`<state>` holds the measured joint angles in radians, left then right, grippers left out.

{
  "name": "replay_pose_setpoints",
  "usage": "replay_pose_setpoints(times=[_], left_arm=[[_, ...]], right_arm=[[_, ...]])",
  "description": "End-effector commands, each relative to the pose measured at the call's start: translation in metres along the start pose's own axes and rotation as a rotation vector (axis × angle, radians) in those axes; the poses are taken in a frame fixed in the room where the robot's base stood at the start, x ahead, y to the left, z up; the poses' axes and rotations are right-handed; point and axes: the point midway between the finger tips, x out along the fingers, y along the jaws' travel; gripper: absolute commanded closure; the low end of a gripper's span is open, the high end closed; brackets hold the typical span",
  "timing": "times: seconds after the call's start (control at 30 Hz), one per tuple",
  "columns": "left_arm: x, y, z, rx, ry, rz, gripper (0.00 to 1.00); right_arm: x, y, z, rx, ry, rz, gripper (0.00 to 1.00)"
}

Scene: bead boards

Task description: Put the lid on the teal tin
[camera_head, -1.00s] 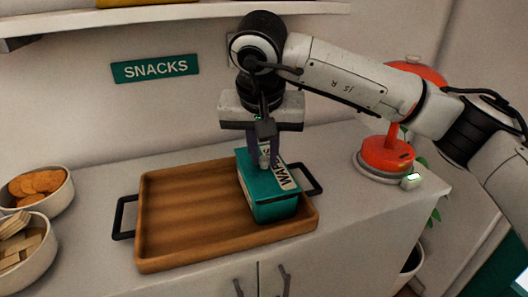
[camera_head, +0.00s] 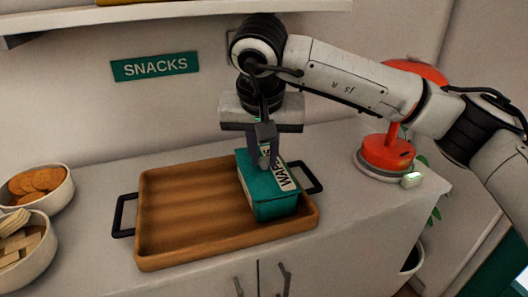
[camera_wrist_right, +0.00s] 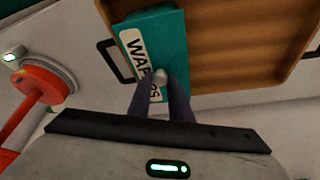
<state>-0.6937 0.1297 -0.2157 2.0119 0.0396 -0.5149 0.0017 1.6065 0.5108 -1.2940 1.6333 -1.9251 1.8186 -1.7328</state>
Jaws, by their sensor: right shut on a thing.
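The teal tin (camera_head: 275,207) stands upright on the right part of the wooden tray. Its teal lid (camera_head: 250,168), with a white label reading roughly "WAFERS", lies over the top of the tin and looks lined up with it. Whether it is fully seated, I cannot tell. My right gripper (camera_head: 264,160) is above the lid, pointing down, with its fingers shut on the small grey knob (camera_wrist_right: 160,76). In the right wrist view the lid (camera_wrist_right: 166,35) fills the area beyond the fingers, and the fingers hide part of the label. My left gripper is not in view.
The wooden tray (camera_head: 185,215) with black handles lies on the pale counter (camera_head: 95,250). Two bowls of snacks (camera_head: 45,190) stand at the left. A red lamp (camera_head: 388,155) stands at the right.

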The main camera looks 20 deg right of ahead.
Motion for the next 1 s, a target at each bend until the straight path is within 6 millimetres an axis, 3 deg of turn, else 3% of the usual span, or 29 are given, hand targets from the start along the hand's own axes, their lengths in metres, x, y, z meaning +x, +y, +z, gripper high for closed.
replay_pose_setpoints(times=[0.87,0.9,1.0], left_arm=[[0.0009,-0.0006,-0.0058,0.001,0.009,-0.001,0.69],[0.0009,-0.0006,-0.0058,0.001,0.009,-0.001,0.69],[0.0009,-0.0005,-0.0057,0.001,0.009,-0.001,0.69]], right_arm=[[0.001,0.0003,0.0003,0.0,0.0,0.001,1.0],[0.001,0.0003,0.0003,0.0,0.0,0.001,0.77],[0.001,0.0003,0.0003,0.0,0.0,0.001,0.6]])
